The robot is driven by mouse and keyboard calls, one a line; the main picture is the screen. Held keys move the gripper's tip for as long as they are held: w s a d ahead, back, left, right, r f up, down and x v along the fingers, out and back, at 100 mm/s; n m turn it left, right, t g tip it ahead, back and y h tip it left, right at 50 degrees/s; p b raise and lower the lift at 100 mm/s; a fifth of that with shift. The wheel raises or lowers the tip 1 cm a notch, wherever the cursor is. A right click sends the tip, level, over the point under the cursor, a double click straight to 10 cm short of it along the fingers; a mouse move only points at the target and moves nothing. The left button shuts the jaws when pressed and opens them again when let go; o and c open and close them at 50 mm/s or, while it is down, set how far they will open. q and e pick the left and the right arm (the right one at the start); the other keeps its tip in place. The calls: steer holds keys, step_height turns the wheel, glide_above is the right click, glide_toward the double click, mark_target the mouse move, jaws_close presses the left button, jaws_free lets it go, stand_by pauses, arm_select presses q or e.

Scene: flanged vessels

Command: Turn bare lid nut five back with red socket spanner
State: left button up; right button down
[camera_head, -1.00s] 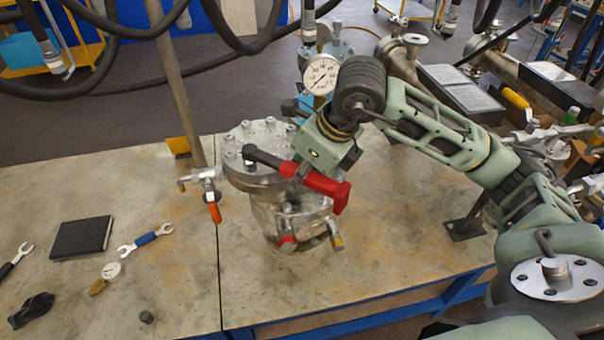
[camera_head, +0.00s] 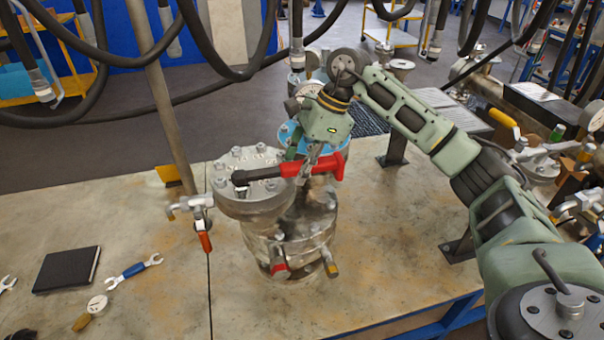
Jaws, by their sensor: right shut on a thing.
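The red socket spanner (camera_head: 312,168) lies almost level across the lid. Its black head (camera_head: 239,178) is over the left front part of the bolted lid (camera_head: 262,198), at a nut there. The head hides that nut, so I cannot tell how fully it is seated. Several other lid nuts (camera_head: 221,165) show around the rim. My right gripper (camera_head: 307,165) is shut on the red handle, to the right of the lid. The flanged vessel body (camera_head: 310,228) stands below on the bench. My left gripper is not in view.
A side valve with an orange handle (camera_head: 205,241) sticks out left of the lid. A blue vessel (camera_head: 336,148) stands close behind my right gripper.

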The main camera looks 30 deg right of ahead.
steer(key=shift+w+d+r+n+g, duration=0.1)
steer(key=shift+w+n+g, duration=0.05)
steer(key=shift+w+n, duration=0.3)
steer(key=shift+w+r+n+g, duration=0.1)
steer(key=shift+w+n+g, duration=0.05)
steer(key=shift+w+n, duration=0.3)
steer(key=r+p, duration=0.2)
steer(key=r, duration=0.1)
steer(key=r+p, duration=0.1)
steer(key=shift+w+d+r+p, duration=0.1)
steer(key=shift+w+r+p, duration=0.15)
steer(key=shift+r+p, duration=0.15)
